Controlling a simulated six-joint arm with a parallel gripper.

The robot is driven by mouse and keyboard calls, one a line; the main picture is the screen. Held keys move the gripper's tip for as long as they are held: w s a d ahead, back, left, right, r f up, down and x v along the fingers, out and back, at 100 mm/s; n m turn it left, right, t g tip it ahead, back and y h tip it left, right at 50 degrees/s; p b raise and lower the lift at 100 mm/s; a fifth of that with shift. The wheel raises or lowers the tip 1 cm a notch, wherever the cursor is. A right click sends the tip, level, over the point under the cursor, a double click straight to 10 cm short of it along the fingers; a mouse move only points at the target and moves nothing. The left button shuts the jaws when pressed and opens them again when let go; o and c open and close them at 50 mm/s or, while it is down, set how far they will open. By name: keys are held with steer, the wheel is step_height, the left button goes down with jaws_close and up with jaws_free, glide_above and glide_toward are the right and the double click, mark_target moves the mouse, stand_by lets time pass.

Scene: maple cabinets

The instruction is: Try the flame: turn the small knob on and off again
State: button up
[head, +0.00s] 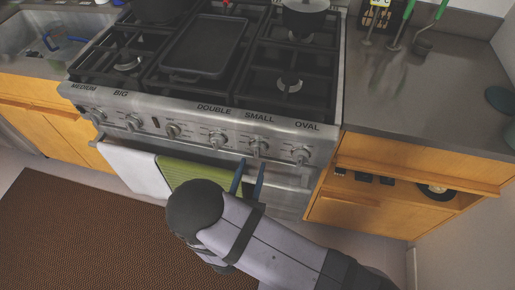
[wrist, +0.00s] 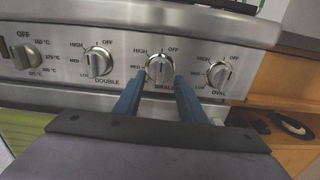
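The small knob (head: 259,148) is a round metal knob on the stove's front panel, under the label SMALL. It shows in the middle of the wrist view (wrist: 160,68), with its grip bar close to upright; I cannot read its exact setting. My gripper (head: 251,168) is open, its two blue fingers pointing at the panel. In the wrist view the fingertips (wrist: 158,84) are at the knob's lower left and lower right sides, apart from each other. I cannot tell whether they touch it. No flame shows on the front right burner (head: 289,83).
The double knob (wrist: 98,62) and oval knob (wrist: 218,75) flank the small knob closely. A green towel (head: 197,172) and a white towel (head: 136,170) hang below the panel. A griddle (head: 205,46) and a pot (head: 305,16) stand on the stove.

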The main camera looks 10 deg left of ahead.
steer(key=s, duration=0.6)
steer(key=shift+s, duration=0.1)
stand_by(0.4)
steer(key=d+r+m+g+h+p, duration=0.2)
steer(key=d+r+m+g+h, duration=0.2)
steer(key=d+m+g+h, duration=0.55)
steer(key=d+r+m+g+h+p, duration=0.3)
steer(key=d+m, duration=0.4)
steer(key=d, duration=0.8)
steer(key=s+d+r+m+g+y+p, duration=0.15)
steer(key=s+d+m+g+y, duration=0.25)
steer(key=s+m+g+y, duration=0.5)
steer(key=w+a+r+m+t+y+p, duration=0.1)
steer(key=w+r+m+t+y, duration=0.2)
steer(key=m, duration=0.7)
steer(key=shift+w+a+r+p, duration=0.2)
steer(key=shift+w+r+p, duration=0.2)
steer(key=shift+w+r, duration=0.95)
steer(key=shift+f+t+y, duration=0.1)
steer(key=shift+t+y, duration=0.15)
